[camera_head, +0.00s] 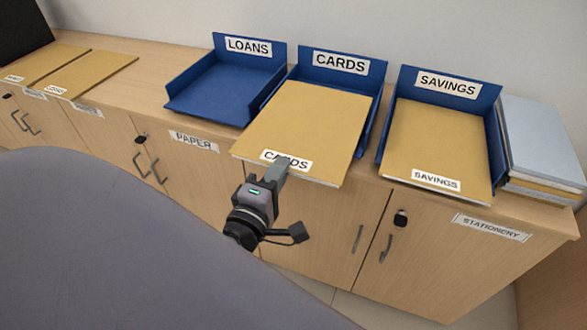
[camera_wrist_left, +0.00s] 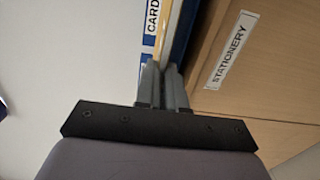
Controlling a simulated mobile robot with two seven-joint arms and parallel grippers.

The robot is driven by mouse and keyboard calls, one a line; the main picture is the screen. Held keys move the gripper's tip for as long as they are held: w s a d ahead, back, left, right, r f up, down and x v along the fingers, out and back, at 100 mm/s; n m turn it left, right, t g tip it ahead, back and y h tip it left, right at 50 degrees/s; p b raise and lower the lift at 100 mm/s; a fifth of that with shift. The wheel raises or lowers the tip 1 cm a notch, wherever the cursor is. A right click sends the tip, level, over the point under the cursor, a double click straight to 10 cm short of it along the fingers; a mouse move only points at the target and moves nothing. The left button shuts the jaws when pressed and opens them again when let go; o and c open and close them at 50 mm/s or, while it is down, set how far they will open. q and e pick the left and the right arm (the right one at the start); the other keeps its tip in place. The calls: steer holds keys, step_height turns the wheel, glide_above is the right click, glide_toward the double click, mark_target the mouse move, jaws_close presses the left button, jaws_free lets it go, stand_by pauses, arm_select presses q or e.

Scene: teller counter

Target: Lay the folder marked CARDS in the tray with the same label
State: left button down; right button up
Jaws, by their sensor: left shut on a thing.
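The tan CARDS folder (camera_head: 312,118) is over the blue CARDS tray (camera_head: 371,90), its far end close to the tray's labelled back wall. Its front end sticks out past the tray and the counter's front edge. I cannot tell whether it touches the tray floor. My left gripper (camera_head: 281,168) is shut on the folder's front edge, at its CARDS label. In the left wrist view the fingers (camera_wrist_left: 163,82) pinch the folder's edge (camera_wrist_left: 170,32), seen edge-on, with the tray's label (camera_wrist_left: 152,22) beside it. My right gripper is not in view.
The blue LOANS tray (camera_head: 188,98) at left is empty. The SAVINGS tray (camera_head: 494,137) at right holds a tan folder (camera_head: 436,140). A stack of folders (camera_head: 540,140) stands at the counter's right end. Two more folders (camera_head: 92,74) (camera_head: 42,63) lie at the far left. Cabinet doors are below.

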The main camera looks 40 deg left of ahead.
arm_select(q)
steer(key=shift+w+a+f+b, duration=0.35)
steer(key=shift+w+f+b, duration=0.3)
steer(key=shift+w, duration=0.95)
steer(key=shift+w+a+f+b, duration=0.45)
steer(key=shift+w+b, duration=0.4)
steer(key=shift+w, duration=0.7)
steer(key=shift+w+a+f+b, duration=0.3)
steer(key=shift+w+f+b, duration=0.4)
steer(key=shift+w, duration=0.9)
steer(key=shift+f, duration=0.1)
steer(key=c, duration=1.1)
jaws_free()
steer(key=shift+c, duration=0.2)
steer(key=p+v, duration=0.1)
steer(key=v, duration=0.6)
